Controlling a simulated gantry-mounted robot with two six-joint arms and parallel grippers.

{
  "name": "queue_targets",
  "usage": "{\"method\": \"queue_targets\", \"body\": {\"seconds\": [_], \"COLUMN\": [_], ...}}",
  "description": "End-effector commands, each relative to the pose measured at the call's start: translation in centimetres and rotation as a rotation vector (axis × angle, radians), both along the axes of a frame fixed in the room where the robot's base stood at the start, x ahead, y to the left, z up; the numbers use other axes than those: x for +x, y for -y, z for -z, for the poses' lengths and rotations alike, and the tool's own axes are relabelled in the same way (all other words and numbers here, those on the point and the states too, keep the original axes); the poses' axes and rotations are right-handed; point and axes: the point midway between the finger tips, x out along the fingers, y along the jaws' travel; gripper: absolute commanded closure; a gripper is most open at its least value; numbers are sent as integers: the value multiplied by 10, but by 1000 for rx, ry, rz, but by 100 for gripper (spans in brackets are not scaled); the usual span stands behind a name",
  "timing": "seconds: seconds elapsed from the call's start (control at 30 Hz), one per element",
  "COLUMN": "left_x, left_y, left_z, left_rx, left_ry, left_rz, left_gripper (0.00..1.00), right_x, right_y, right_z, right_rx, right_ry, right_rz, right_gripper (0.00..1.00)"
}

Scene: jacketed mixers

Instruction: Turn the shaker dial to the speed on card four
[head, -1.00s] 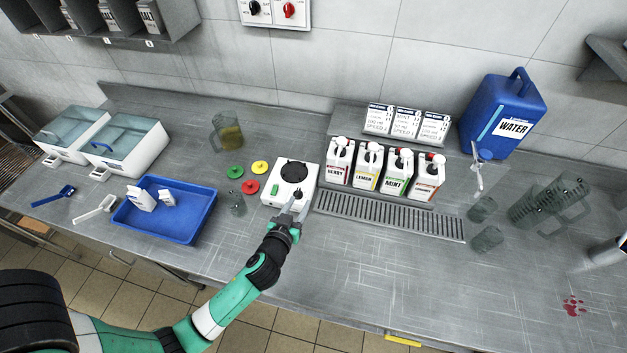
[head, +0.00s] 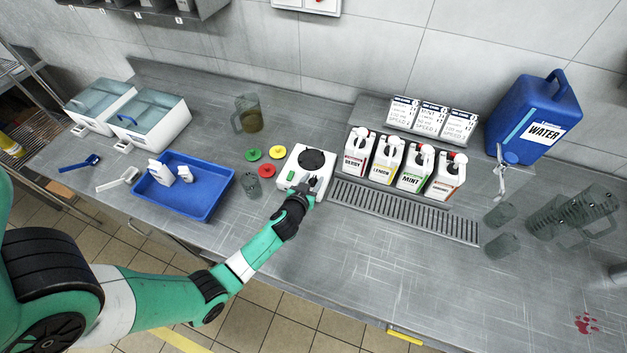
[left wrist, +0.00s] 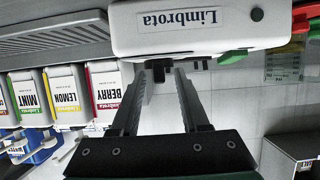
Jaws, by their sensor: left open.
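The white shaker (head: 298,178) with a round black plate (head: 312,160) stands mid-bench. In the left wrist view its front face (left wrist: 205,28) shows upside down, with a green switch (left wrist: 232,57). My left gripper (head: 309,187) is open at the shaker's front right corner. Several cards (head: 430,119) stand on the shelf behind the bottles. Their small print, and which one is card four, cannot be made out.
Berry, lemon and mint bottles (head: 385,161) and another stand right of the shaker, behind a drain grate (head: 405,212). Coloured discs (head: 264,171) and a clear beaker (head: 251,185) lie close on its left. A blue tray (head: 205,190) is farther left.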

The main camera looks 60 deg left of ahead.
Motion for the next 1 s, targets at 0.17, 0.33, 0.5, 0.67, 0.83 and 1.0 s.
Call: {"method": "queue_targets", "body": {"seconds": [0.17,0.33,0.5,0.67,0.83,1.0], "left_x": [6,6,6,6,5,6], "left_y": [-6,-6,-6,-6,-6,-6], "left_z": [3,3,3,3,3,2], "left_rx": [0,0,0,0,0,-1], "left_ry": [0,0,0,0,0,-1], "left_rz": [-1,-1,0,0,0,5], "left_gripper": [55,55,84,100,100,100], "right_x": [0,0,0,0,0,0], "right_y": [0,0,0,0,0,0], "right_z": [3,2,2,2,2,0], "right_rx": [0,0,0,0,0,0], "right_ry": [0,0,0,0,0,0], "right_rz": [0,0,0,0,0,0], "right_gripper": [100,100,100,100,100,100]}}
